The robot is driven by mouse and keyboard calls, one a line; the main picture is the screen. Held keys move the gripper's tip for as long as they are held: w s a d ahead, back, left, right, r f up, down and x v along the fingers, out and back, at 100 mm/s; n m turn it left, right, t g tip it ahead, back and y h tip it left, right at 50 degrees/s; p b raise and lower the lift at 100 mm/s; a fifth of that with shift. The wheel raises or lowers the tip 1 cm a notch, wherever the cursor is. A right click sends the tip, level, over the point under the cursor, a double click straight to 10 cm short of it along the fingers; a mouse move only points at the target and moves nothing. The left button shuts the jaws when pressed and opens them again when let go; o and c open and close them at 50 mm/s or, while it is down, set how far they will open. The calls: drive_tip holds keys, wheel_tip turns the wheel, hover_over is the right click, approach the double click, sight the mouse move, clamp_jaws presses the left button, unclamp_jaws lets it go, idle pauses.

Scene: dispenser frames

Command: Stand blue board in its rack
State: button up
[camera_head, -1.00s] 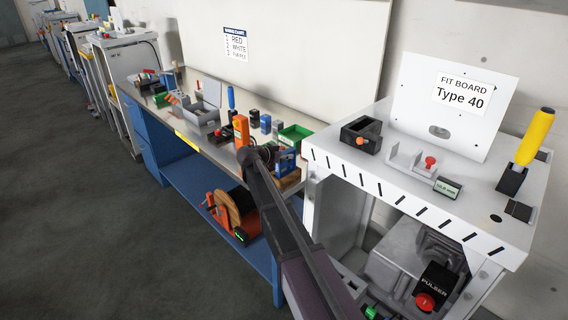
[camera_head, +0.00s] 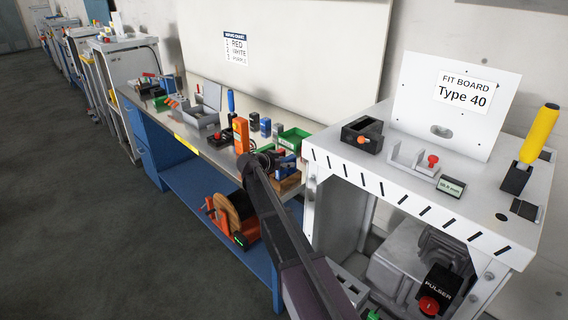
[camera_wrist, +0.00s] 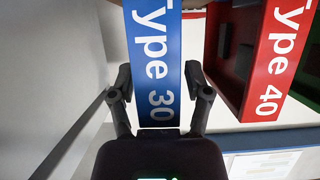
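In the wrist view the blue board (camera_wrist: 158,55) shows its front edge, with a white label reading "Type 30". The two fingers of my gripper (camera_wrist: 160,82) lie on either side of this edge, very close to it. I cannot tell whether they press on it. In the head view my gripper (camera_head: 259,160) is over the front of the workbench, beside an orange device. Only a little blue shows behind it there, and the board is mostly hidden. I cannot make out its rack.
A red board (camera_wrist: 272,65) labelled "Type 40" stands right of the blue one. An orange device (camera_head: 241,135) and a green bin (camera_head: 294,136) are near my gripper. A white cart (camera_head: 370,180) carries a sign reading "FIT BOARD Type 40" (camera_head: 464,90).

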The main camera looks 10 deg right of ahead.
drive_tip(key=shift+r, duration=0.1)
idle(0.3)
drive_tip(key=shift+r, duration=0.15)
drive_tip(key=p+v, duration=0.5)
drive_tip(key=v, duration=0.7)
idle(0.4)
